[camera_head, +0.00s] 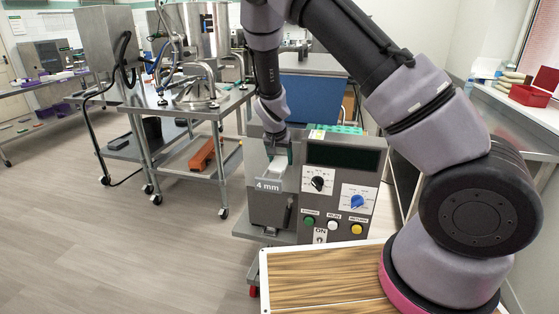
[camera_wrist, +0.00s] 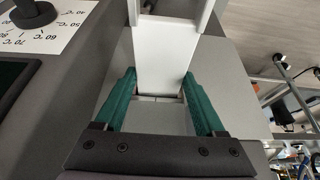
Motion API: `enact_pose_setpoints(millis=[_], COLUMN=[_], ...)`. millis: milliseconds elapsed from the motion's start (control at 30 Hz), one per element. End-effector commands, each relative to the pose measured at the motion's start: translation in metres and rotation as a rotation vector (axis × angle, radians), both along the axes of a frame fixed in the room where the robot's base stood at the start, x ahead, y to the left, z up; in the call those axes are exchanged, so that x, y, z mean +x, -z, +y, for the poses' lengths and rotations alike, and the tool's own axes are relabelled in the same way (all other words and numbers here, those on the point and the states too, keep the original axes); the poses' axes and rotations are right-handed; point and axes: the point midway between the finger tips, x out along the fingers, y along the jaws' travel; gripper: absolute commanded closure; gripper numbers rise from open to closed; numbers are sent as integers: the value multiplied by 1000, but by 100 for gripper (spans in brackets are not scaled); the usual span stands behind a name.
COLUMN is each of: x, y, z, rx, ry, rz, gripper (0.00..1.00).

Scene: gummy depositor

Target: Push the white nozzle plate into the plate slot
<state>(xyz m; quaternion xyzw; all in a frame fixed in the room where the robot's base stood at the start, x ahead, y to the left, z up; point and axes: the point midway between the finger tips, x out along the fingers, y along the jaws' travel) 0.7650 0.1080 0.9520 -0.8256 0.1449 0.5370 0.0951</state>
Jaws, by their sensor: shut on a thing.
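The white nozzle plate (camera_wrist: 162,55) lies between the green fingers of my gripper (camera_wrist: 160,82) in the wrist view. The fingers are shut on its sides. In the head view my gripper (camera_head: 278,152) reaches down to the left part of the grey depositor (camera_head: 347,184). The plate (camera_head: 279,168) shows there as a small pale strip below the fingers, behind a grey "4 mm" label (camera_head: 268,186). The plate slot is mostly hidden by the plate and gripper. I cannot tell how deep the plate sits in it.
The depositor's panel has a black dial (camera_head: 317,180), a blue dial (camera_head: 357,202) and several coloured buttons to the right of the plate. A wood-topped surface (camera_head: 320,277) lies in front. A steel cart (camera_head: 190,103) stands at the left. Open floor lies left of the depositor.

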Motion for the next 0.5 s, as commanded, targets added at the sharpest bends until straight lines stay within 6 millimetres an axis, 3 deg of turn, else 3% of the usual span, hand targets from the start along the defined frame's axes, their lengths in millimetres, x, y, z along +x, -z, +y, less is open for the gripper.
enact_pose_setpoints(millis=[500], x=[14], y=[-1], z=[-6], rx=[0], ry=[1], rz=[-5], gripper=[100])
